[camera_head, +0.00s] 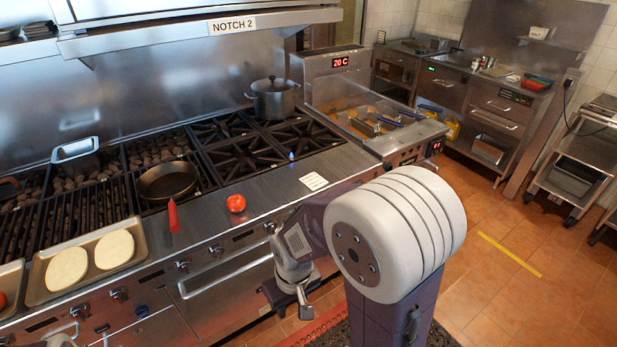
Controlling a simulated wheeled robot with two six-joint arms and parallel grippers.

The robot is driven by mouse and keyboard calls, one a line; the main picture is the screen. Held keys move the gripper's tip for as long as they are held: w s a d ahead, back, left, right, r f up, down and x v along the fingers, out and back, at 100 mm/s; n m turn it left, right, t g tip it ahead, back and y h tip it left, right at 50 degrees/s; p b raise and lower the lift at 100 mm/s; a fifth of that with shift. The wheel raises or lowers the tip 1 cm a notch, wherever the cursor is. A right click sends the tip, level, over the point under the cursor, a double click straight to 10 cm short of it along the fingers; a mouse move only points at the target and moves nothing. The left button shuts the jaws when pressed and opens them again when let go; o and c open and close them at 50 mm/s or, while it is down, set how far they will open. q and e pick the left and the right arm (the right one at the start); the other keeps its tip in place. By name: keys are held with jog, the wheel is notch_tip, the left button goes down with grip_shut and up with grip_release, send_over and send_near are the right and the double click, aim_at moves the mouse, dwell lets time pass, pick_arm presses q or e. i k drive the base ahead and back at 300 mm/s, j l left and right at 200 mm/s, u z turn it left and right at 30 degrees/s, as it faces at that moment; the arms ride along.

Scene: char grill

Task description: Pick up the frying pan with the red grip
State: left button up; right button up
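The frying pan (168,181) is dark and round and sits on the right end of the char grill grate. Its red grip (173,215) points toward the front edge of the cooktop. My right gripper (292,297) hangs in front of the range, below the cooktop edge, to the right of the pan and well apart from it. Its fingers look spread and nothing shows between them. My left gripper is not in view.
A tomato (236,203) sits on the steel ledge right of the red grip. A tray (140,225) with two pale round patties lies to the left. A pot (273,97) stands on the back burners.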

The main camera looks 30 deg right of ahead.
aim_at(168, 183)
jog(key=i+l+z, duration=0.15)
jog(key=z, duration=0.2)
jog(key=i+l+z, duration=0.4)
jog(key=z, duration=0.25)
jog(key=l+u, duration=0.1)
jog(key=u, duration=1.25)
jog(key=j, duration=0.1)
jog(key=l, duration=0.15)
